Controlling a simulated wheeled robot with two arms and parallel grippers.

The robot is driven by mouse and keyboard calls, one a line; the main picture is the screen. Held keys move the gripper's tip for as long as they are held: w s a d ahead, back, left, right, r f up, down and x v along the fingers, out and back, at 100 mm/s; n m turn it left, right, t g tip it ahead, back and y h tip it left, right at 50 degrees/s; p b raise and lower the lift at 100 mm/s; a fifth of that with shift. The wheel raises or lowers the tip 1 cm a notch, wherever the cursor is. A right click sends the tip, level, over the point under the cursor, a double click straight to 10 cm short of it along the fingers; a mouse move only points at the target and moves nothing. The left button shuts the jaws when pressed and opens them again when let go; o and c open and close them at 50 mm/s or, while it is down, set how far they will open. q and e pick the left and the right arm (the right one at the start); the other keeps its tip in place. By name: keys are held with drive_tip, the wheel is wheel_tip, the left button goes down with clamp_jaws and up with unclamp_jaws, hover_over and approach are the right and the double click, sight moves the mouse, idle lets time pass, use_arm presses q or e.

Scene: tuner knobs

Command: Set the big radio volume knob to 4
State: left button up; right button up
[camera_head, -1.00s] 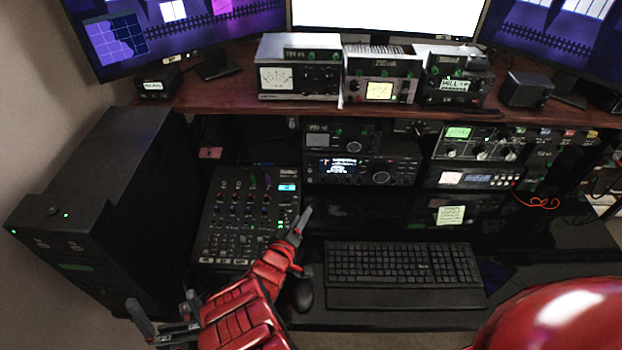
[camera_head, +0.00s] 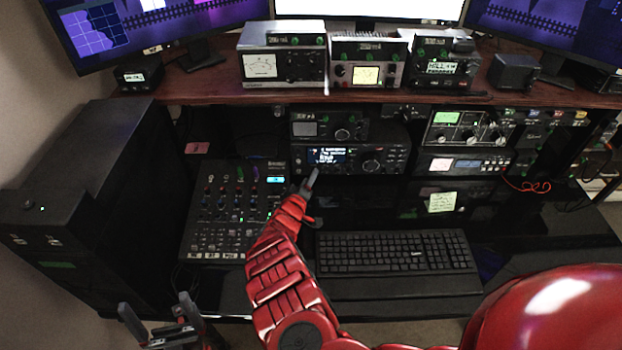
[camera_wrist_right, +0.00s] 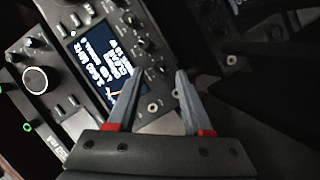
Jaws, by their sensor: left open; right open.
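The big radio (camera_head: 396,160) is a black unit with a lit screen (camera_head: 327,157) and a large round knob (camera_head: 373,166), under the wooden shelf. My right gripper (camera_head: 312,178) is at its lower left front. In the right wrist view my right gripper (camera_wrist_right: 160,74) is open, its two fingers spread before the panel beside the lit screen (camera_wrist_right: 102,60). Several small knobs (camera_wrist_right: 151,72) lie near and between the fingertips; contact cannot be told. Which one is volume, and its setting, are unreadable. My left gripper (camera_head: 153,303) is open and empty at the lower left.
A mixer (camera_head: 228,205) lies left of the radio, and a keyboard (camera_head: 395,262) lies in front. A smaller unit (camera_head: 328,127) sits on the radio. The shelf (camera_head: 208,88) overhangs it. A black computer case (camera_head: 80,190) stands at the left.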

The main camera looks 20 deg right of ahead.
drive_tip(key=shift+x, duration=1)
clamp_jaws()
